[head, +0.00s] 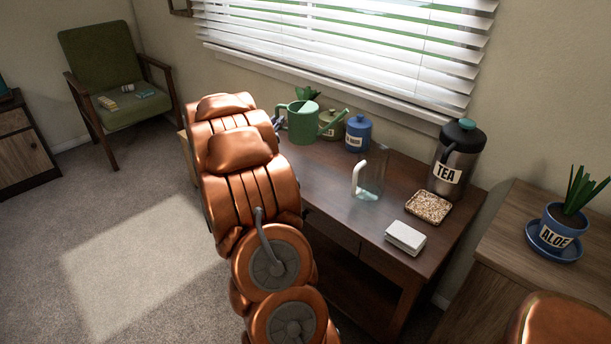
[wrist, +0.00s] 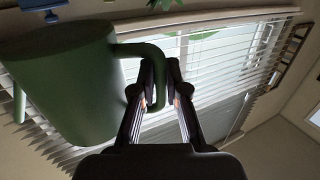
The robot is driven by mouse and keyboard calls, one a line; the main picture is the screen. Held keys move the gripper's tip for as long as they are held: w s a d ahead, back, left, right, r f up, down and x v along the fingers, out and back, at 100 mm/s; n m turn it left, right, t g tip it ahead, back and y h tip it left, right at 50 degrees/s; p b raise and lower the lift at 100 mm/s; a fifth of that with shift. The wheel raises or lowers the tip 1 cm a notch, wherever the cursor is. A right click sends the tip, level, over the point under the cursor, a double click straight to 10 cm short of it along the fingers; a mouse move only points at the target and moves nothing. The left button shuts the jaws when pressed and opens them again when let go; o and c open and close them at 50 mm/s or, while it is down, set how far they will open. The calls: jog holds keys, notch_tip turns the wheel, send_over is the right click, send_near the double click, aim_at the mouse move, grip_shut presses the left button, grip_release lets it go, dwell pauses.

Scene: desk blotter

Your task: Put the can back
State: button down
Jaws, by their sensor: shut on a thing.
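The can is a green watering can (head: 302,124) at the back left of the dark wooden desk (head: 325,190), with its spout pointing right. It fills the left of the wrist view (wrist: 65,80). My gripper (wrist: 161,78) is shut on the can's curved handle, with a finger on either side of it. In the head view my arm hides most of the gripper. The can looks about upright. I cannot tell whether its base touches the desk.
A gravel tray (head: 429,207) and white box (head: 405,236) lie in front. The potted aloe (head: 561,225) stands on a side cabinet.

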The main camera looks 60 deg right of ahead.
jog(key=f, duration=0.3)
jog(key=f+b, duration=0.1)
jog(key=f, duration=0.1)
jog(key=shift+s+d+f, duration=0.25)
jog(key=shift+s+f, duration=0.05)
jog(key=shift+s, duration=0.1)
jog(key=shift+f, duration=2.45)
jog(key=c, duration=1.2)
grip_release()
jog(key=shift+f+b, duration=0.15)
jog(key=shift+b, duration=0.15)
